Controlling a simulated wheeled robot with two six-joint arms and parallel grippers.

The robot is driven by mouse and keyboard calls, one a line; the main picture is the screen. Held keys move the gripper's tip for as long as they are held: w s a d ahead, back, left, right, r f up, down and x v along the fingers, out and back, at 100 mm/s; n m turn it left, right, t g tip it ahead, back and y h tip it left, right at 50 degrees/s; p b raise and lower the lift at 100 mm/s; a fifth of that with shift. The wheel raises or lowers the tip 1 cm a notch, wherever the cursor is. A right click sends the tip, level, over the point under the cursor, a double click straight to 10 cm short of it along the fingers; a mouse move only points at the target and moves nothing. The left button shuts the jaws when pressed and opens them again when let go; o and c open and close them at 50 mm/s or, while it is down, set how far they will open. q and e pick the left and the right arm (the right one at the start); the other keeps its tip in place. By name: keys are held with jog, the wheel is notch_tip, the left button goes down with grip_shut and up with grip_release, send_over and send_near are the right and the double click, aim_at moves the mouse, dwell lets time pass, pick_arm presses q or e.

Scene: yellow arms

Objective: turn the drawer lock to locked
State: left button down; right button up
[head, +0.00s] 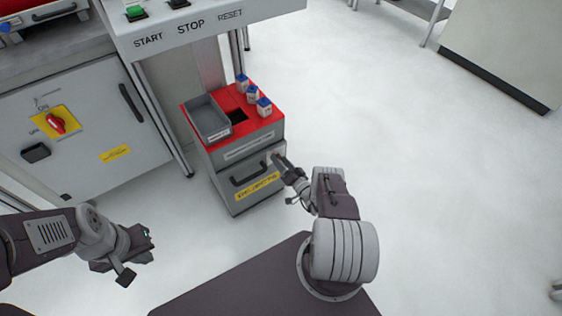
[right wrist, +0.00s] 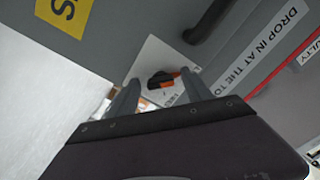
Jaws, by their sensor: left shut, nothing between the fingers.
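The drawer cabinet (head: 232,202) is grey with a red top and stands in the middle of the head view. Its lock knob (right wrist: 160,79), black with a red end, sits on a pale square plate (right wrist: 152,57) in the right wrist view. My right gripper (right wrist: 160,94) is open, its two fingers on either side of the knob in that view; I cannot tell whether they touch it. In the head view my right gripper (head: 282,166) is at the drawer front's right side and hides the lock. My left gripper (head: 143,246) is shut and empty, away from the cabinet.
A black drawer handle (head: 249,172) is left of the lock. A grey tray (head: 208,119) and several small white-blue boxes (head: 264,107) stand on the red top. A cabinet with a red rotary switch (head: 56,123) stands left.

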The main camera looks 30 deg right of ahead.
jog(key=s+p, duration=0.3)
jog(key=s, duration=0.6)
jog(key=shift+d, duration=0.35)
